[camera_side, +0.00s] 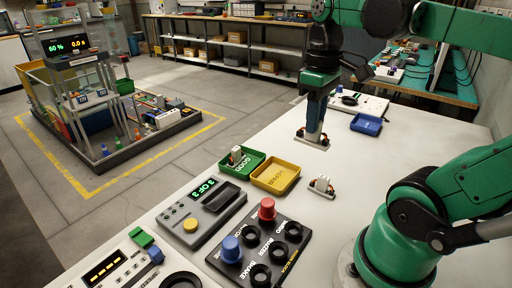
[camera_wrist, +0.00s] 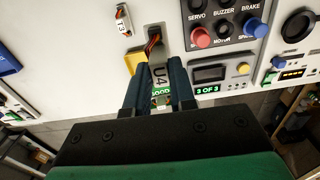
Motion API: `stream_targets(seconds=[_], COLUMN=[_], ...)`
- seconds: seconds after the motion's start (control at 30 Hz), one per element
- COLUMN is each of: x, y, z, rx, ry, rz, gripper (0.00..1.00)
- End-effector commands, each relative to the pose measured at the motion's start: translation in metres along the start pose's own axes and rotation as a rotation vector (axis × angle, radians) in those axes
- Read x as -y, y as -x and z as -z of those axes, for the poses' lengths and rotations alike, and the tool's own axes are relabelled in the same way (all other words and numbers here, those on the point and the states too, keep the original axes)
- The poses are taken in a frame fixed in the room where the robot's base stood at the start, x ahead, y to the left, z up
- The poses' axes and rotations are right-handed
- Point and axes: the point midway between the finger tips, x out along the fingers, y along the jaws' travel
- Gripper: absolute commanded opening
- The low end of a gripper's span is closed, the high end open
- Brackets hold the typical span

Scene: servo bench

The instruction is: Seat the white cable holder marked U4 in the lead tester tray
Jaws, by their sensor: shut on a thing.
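My gripper (camera_side: 313,134) points down over the white bench, shut on the white cable holder marked U4 (camera_wrist: 158,70). The U4 label faces the wrist camera between the two fingers, with brown and orange leads at its far end. In the side view the holder (camera_side: 301,135) is low at the fingertips; I cannot tell whether it touches the bench. The grey tester (camera_side: 194,224) at front left has a lit "3 OF 3" display, a yellow button and a dark recessed tray (camera_side: 222,195). The tester also shows in the wrist view (camera_wrist: 229,80), right of my fingers.
A second holder, marked T3 (camera_wrist: 123,27), stands on the bench (camera_side: 322,186). A green GOOD bin (camera_side: 256,164) contains a white holder; a yellow bin (camera_side: 276,181) beside it looks empty. A black knob panel (camera_side: 290,222) lies in front. A blue tray (camera_side: 366,124) sits behind.

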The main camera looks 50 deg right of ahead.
Motion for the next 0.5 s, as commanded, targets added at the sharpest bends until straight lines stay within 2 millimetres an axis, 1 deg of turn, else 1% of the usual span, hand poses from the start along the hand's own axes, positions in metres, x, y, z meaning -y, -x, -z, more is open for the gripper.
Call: stream_targets(seconds=[0.03,0.1,0.2,0.27,0.37,0.47,0.5], x=[0.000,0.000,0.000,0.001,0.004,0.013,0.019], y=[0.008,0.017,0.025,0.027,0.024,0.013,0.007], z=[0.000,0.000,0.001,0.005,0.021,0.048,0.060], rx=[0.000,0.000,0.000,0.000,0.000,0.000,0.000], ry=[0.000,0.000,0.009,0.042,0.181,0.422,0.536], rz=[0.000,0.000,0.000,0.000,0.000,0.000,0.000], gripper=[0.00,0.00,0.00,0.00,0.00,0.00,0.00])
